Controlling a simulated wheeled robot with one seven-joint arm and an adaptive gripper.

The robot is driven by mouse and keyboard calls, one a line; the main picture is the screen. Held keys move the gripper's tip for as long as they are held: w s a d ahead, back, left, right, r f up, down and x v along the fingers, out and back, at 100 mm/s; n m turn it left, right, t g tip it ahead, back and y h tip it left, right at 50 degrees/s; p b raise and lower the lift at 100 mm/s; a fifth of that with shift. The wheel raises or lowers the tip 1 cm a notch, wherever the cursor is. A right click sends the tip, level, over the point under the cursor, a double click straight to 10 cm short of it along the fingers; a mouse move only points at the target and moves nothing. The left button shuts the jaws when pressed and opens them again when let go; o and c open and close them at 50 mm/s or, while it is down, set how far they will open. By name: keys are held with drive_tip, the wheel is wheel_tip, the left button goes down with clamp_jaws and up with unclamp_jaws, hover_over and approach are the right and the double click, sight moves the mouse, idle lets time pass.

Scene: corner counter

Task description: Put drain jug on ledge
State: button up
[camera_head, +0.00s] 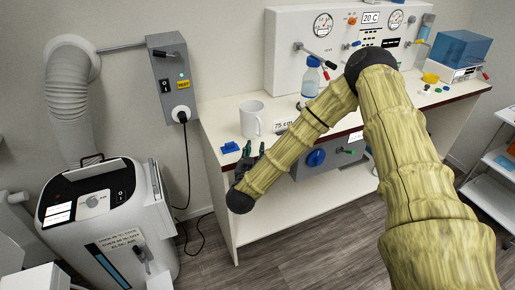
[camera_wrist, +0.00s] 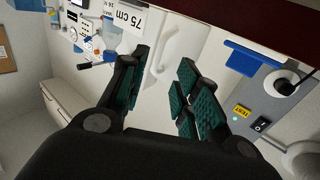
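The drain jug appears to be the white jug (camera_head: 251,120) standing upright near the left end of the counter (camera_head: 222,128). In the wrist view the white jug and its handle (camera_wrist: 174,52) show beyond and between the fingers, blending with the pale background. My gripper (camera_head: 254,150) is just in front of and below the jug in the head view, near the counter's front edge. The wrist view shows my gripper (camera_wrist: 163,62) with its green-padded fingers apart and nothing between them. I cannot tell which surface is the ledge.
A blue object (camera_head: 230,147) lies left of the jug. A "75 cm" label (camera_head: 283,127) and a blue-capped bottle (camera_head: 310,80) are to its right. A gauge panel (camera_head: 290,50) stands behind. A wall box (camera_head: 172,75) and white machine (camera_head: 100,205) are at left.

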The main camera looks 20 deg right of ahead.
drive_tip(key=shift+s+a, duration=0.15)
drive_tip(key=s+a+f+n+g+y, duration=0.3)
drive_tip(key=s+a+f+y, duration=0.2)
drive_tip(key=s+f, duration=0.4)
drive_tip(key=s+a+f+n+g+y, duration=0.2)
drive_tip(key=s+a+f+y, duration=0.4)
drive_tip(key=f, duration=0.5)
drive_tip(key=s+d+f+g, duration=0.1)
drive_tip(key=s+f+g, duration=0.1)
drive_tip(key=s, duration=0.6)
drive_tip(key=s+d+f+g, duration=0.1)
drive_tip(key=s+f+g, duration=0.2)
drive_tip(key=s, duration=0.5)
drive_tip(key=s+d+f+n+g, duration=0.1)
drive_tip(key=s+f+g, duration=0.1)
drive_tip(key=s, duration=0.5)
drive_tip(key=shift+s+d+f+g+h, duration=0.3)
drive_tip(key=shift+s+f+h, duration=0.1)
drive_tip(key=s+d, duration=0.1)
drive_tip(key=s, duration=0.1)
drive_tip(key=s+g, duration=0.1)
drive_tip(key=s, duration=0.2)
drive_tip(key=s+d+g, duration=0.1)
drive_tip(key=s, duration=0.1)
drive_tip(key=shift+s+d, duration=0.2)
drive_tip(key=shift+d, duration=0.1)
drive_tip(key=shift+c, duration=1)
drive_tip(key=shift+s+d+g+h, duration=0.2)
drive_tip(key=shift+s+g+h, duration=0.05)
drive_tip(key=shift+g+h, duration=0.05)
